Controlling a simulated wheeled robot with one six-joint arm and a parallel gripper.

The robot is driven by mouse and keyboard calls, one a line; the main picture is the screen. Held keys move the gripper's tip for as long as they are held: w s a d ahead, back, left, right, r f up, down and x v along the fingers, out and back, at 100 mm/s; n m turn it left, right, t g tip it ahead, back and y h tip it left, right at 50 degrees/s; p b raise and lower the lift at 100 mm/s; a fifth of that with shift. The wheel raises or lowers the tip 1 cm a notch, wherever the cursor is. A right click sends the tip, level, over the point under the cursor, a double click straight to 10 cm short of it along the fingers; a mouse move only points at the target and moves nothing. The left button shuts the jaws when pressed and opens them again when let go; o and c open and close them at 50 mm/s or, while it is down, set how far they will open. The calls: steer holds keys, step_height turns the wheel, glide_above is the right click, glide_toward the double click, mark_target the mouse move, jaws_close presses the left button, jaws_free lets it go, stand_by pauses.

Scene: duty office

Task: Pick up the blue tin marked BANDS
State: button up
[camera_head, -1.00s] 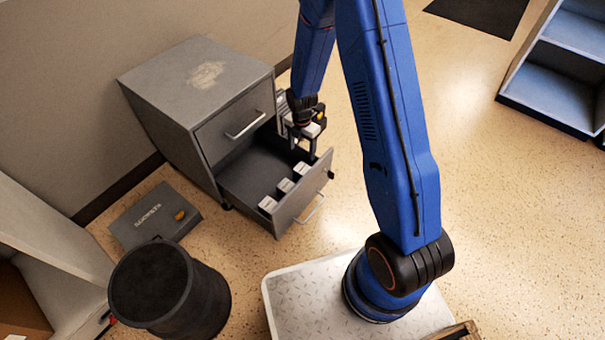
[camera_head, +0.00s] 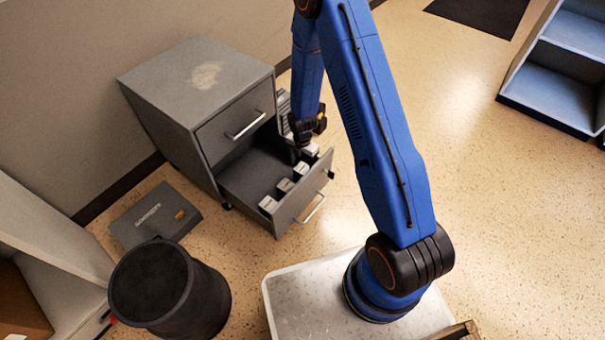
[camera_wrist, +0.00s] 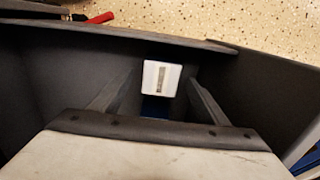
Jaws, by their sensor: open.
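In the wrist view a small block with a white face and a grey label (camera_wrist: 161,77) stands in the drawer, with blue showing just below it. I cannot read a BANDS marking, so I cannot tell if it is the blue tin. My gripper (camera_wrist: 160,86) is open, with one finger on each side of the block and a gap to both. In the head view my gripper (camera_head: 303,143) reaches down into the far right end of the open drawer (camera_head: 232,184). Its fingertips are hard to see there.
Several white-topped blocks (camera_head: 285,185) stand in a row along the drawer's front panel. The grey cabinet (camera_head: 165,90) rises behind. A grey case (camera_head: 155,215) lies on the floor, near a black bin (camera_head: 175,295). A blue-grey shelf (camera_head: 560,85) stands at far right. Floor between is clear.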

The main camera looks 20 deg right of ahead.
mark_target(302, 168)
steer(key=shift+f, duration=1.8)
steer(key=c, duration=1.2)
